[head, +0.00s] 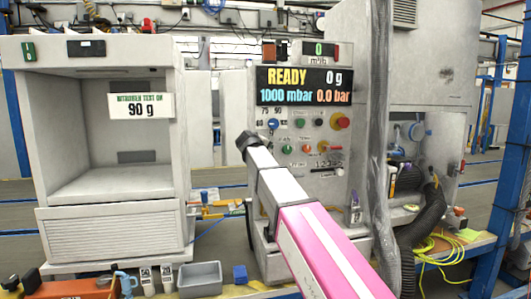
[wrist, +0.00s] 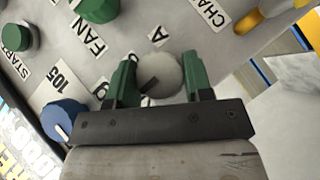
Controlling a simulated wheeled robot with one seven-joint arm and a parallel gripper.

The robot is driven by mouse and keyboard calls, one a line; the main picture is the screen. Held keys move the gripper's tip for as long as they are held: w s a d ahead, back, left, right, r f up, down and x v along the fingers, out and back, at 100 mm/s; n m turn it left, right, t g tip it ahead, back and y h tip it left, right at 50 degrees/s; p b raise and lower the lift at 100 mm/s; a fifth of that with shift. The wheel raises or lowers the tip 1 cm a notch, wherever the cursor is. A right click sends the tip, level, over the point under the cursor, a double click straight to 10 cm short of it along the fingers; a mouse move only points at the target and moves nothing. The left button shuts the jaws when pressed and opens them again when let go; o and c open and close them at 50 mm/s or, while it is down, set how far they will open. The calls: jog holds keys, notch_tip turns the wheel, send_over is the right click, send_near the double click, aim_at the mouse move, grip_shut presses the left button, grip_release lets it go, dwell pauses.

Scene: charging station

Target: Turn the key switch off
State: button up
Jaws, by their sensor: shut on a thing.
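The key switch (wrist: 163,78) shows in the wrist view as a round grey knob with a dark slanted slot on the panel face. My gripper (wrist: 160,76) has one green fingertip on each side of it and is shut on it. The dark crossbar of my gripper lies just below the knob in the picture. In the head view my arm covers the lower left part of the control panel (head: 317,133). My gripper cannot be made out there, and the key switch cannot be picked out.
A blue knob (wrist: 66,120) beside a 105 label, a green START button (wrist: 20,38) and a green knob (wrist: 96,8) sit close by. The panel display (head: 304,86) reads READY, 0 g. A grey vertical pipe (head: 377,130) stands right of the panel; an open cabinet (head: 112,180) stands left.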

jog(key=o, duration=0.9)
jog(key=v, duration=1.1)
jog(key=shift+f, duration=0.1)
